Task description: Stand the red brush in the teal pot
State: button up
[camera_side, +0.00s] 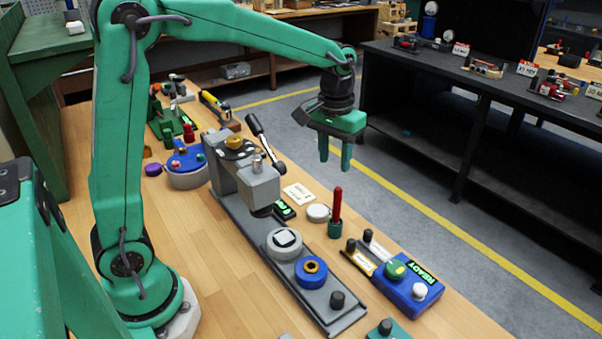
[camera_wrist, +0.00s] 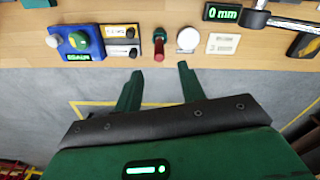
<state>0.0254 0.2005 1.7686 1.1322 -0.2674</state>
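The red brush (camera_side: 337,205) stands upright in the small teal pot (camera_side: 334,230) on the wooden bench, near its right edge. In the wrist view the red brush (camera_wrist: 159,49) and the teal pot (camera_wrist: 160,34) are at the top centre. The brush's lower end is hidden inside the pot. My gripper (camera_side: 335,162) is raised, apart from the brush, with its green fingers pointing down. In the wrist view my gripper (camera_wrist: 160,72) has its fingers spread, with nothing between them.
A white round disc (camera_side: 318,213) and a white card (camera_side: 299,194) lie beside the pot. A blue box reading READY (camera_side: 405,290) is in front of it. The grey press base (camera_side: 318,300) stands to the left. The dark shelf bench (camera_side: 480,130) is across the aisle.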

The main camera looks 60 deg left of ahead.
jog(key=s+r+m+t, duration=0.1)
jog(key=s+r+t, duration=0.1)
jog(key=s, duration=0.8)
jog(key=s+a+r+m+t, duration=0.1)
jog(key=s+t, duration=0.2)
jog(key=s, duration=0.7)
jog(key=shift+s+r+m, duration=0.25)
jog(key=shift+r+m, duration=0.15)
